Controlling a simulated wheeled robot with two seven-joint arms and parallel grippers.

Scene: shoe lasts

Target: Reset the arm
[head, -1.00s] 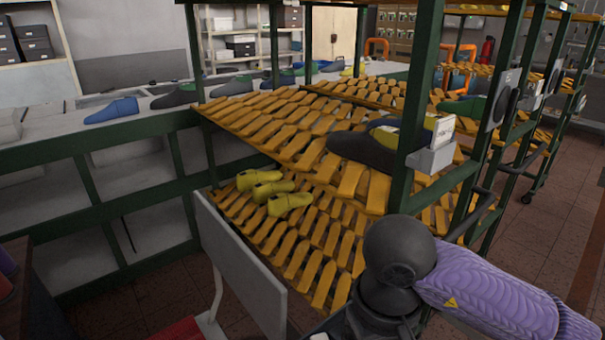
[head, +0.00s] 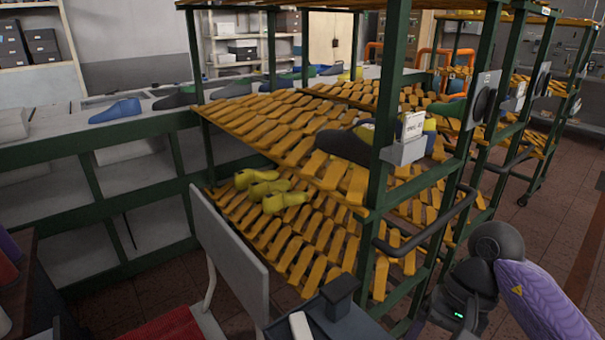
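My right arm is at the lower right of the head view, with a purple sleeve and a dark round joint. A dark part with a pale piece, seemingly my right gripper (head: 318,308), shows at the bottom middle, cut off by the frame edge. Its fingers cannot be made out clearly, so I cannot tell if it is open or shut. My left arm and gripper are not in view. A green-framed rack (head: 378,230) with yellow slatted shelves stands ahead. Yellow shoe lasts (head: 285,201) lie on its lower shelf, and a dark last (head: 345,145) is on the upper shelf.
A chair with a grey back (head: 232,255) and red seat (head: 165,330) stands close in front at lower left. A long grey bench (head: 60,150) with blue and dark lasts runs along the left. Further racks stand at right. Tiled floor (head: 545,215) is clear at the right.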

